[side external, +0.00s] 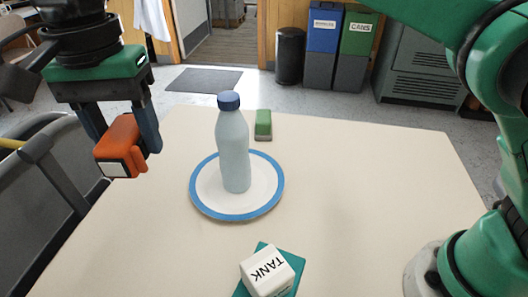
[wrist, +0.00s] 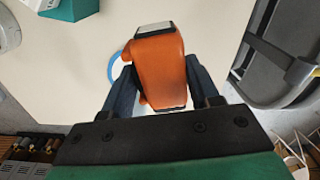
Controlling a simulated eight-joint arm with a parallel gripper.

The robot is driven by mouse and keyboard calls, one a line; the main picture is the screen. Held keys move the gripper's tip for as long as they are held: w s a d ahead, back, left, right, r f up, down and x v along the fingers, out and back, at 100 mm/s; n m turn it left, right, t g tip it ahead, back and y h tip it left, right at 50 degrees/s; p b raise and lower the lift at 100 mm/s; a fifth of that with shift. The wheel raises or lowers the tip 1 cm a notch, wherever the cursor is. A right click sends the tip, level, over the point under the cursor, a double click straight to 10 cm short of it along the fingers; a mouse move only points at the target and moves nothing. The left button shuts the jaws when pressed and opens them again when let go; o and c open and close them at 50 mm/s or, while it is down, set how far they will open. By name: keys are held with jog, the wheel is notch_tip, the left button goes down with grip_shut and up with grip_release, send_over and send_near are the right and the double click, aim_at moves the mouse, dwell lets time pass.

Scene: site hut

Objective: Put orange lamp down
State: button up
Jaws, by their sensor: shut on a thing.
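The orange lamp (side external: 122,146) is a small orange block with a pale face at one end. My gripper (side external: 122,128) is shut on it, one finger on each side, and holds it in the air at the left of the side external view. In the wrist view the lamp (wrist: 157,68) sits between the two dark fingers of my gripper (wrist: 157,88). The lamp hangs near the table's left edge, with the table (side external: 345,190) to its right. From these views I cannot tell its exact height over the table.
A pale bottle (side external: 233,150) with a blue cap stands on a blue-rimmed white plate (side external: 207,203). A green block (side external: 263,122) lies behind it. A white "TANK" block (side external: 268,272) sits on a teal base at the front. The table's right half is clear.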

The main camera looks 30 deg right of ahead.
jog(key=shift+n, duration=0.7)
jog(key=w+d+r, duration=0.1)
jog(key=w+d, duration=0.1)
jog(key=d, duration=0.2)
jog(key=w+d, duration=0.2)
jog(key=d, duration=0.3)
jog(key=w+d+r, duration=0.1)
jog(key=w+d, duration=0.1)
jog(key=d, duration=0.2)
jog(key=shift+w+d+r, duration=0.3)
jog(key=shift+d, duration=0.05)
jog(key=w+d+r, duration=0.1)
jog(key=d+r, duration=0.1)
jog(key=d, duration=1.1)
jog(key=m, duration=2.2)
send_over(318, 144)
notch_tip(318, 144, down, 6)
notch_tip(318, 144, down, 20)
jog(key=shift+w+r, duration=0.1)
jog(key=shift+r, duration=0.15)
jog(key=shift+f, duration=0.15)
jog(key=o, duration=0.6)
jog(key=shift+o, duration=0.2)
